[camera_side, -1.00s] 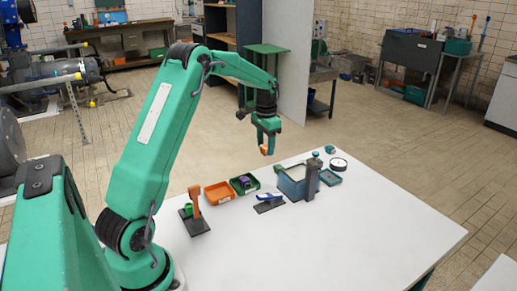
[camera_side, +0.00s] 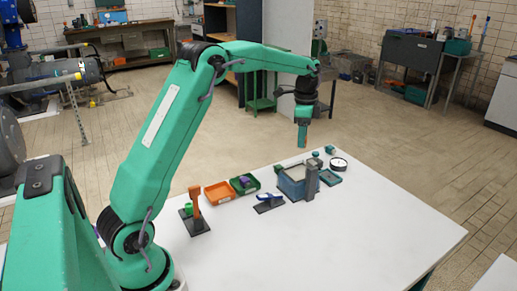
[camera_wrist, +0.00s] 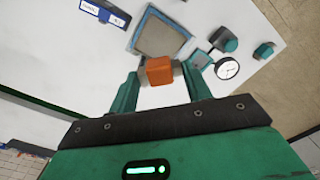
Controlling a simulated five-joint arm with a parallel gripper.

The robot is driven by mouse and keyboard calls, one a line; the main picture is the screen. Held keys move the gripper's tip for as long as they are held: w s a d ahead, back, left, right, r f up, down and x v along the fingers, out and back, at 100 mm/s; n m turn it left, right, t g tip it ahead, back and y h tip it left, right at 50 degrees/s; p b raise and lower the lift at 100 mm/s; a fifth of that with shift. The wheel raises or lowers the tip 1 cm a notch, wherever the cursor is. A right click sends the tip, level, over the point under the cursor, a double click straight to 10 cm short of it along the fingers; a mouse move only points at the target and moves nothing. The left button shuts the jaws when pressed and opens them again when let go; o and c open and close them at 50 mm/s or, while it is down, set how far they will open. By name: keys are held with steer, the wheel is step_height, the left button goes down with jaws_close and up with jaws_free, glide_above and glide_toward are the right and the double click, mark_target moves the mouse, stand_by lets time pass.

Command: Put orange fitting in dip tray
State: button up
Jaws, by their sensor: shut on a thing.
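My gripper (camera_side: 302,145) is shut on the orange fitting (camera_wrist: 159,70), which shows as an orange block between the two green fingers in the wrist view. In the side view the gripper points down, and the fitting is hidden there. The dip tray appears to be the blue-walled box with a grey inside (camera_side: 289,188) on the white table. Its blue rim (camera_wrist: 140,24) also shows in the wrist view, just beyond the fitting. The gripper is above the table, over or slightly behind this tray; the exact offset is unclear.
A round dial (camera_side: 338,164) and a small teal tray (camera_side: 331,178) lie to the right. An orange tray (camera_side: 220,193), a green tray (camera_side: 244,187) and an orange post (camera_side: 195,203) stand left. The table's front is clear.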

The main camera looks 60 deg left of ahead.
glide_toward(299, 173)
steer(key=shift+f, duration=2.7)
steer(key=shift+f, duration=0.1)
steer(key=o, duration=1)
steer(key=shift+o, duration=0.2)
step_height(299, 173, up, 12)
